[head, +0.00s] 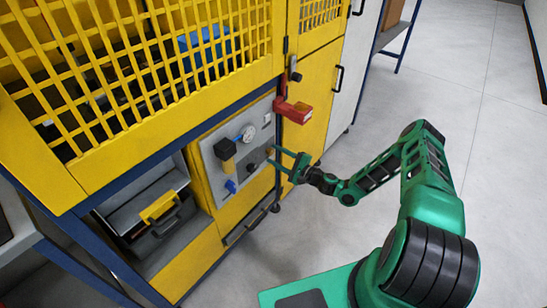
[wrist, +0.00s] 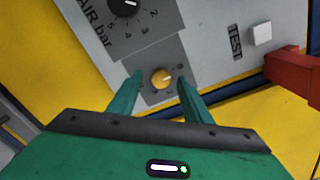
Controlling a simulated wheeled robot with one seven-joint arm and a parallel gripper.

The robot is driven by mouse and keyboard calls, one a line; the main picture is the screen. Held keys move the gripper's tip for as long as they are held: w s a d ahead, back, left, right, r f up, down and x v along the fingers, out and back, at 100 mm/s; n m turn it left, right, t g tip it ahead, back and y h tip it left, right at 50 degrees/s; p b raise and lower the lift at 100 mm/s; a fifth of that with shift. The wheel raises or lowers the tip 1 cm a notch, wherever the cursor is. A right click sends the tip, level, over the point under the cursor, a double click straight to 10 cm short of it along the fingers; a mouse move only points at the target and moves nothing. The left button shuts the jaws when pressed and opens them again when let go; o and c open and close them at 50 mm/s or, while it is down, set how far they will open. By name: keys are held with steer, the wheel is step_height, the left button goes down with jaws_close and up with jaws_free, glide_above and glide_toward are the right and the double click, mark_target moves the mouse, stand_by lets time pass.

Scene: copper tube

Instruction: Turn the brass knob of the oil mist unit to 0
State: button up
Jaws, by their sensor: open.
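The brass knob (wrist: 162,78) sits on a dark grey plate (wrist: 176,62) of the panel in the wrist view. Small marks surround it; its setting is too small to read surely. My gripper (wrist: 159,76) is open, with one green finger on each side of the knob. The fingertips appear close to the plate; I cannot tell whether they touch the knob. In the head view my gripper (head: 270,156) reaches from the right to the right part of the grey panel (head: 213,160). The knob is not clearly visible there.
A black AIR bar dial (wrist: 126,4) lies above the knob. A white TEST button (wrist: 261,34) and a red block (wrist: 296,72) are to the right. The floor right is clear.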

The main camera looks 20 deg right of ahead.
steer(key=v, duration=1)
steer(key=s+d+r+n+g+h, duration=0.3)
steer(key=s+r+n+g, duration=0.15)
steer(key=s+r, duration=0.6)
steer(key=s+d+r+n+g+h, duration=0.4)
steer(key=s+r+g, duration=0.1)
steer(key=s+r, duration=0.55)
steer(key=s+d+r+n+g+h, duration=0.3)
steer(key=s+r+n+g, duration=0.15)
steer(key=s+r, duration=0.65)
steer(key=s+r+m, duration=0.2)
steer(key=s+r, duration=0.3)
steer(key=s, duration=0.4)
steer(key=shift+d+r+g, duration=0.15)
steer(key=shift+r+g, duration=0.1)
steer(key=shift+g, duration=0.05)
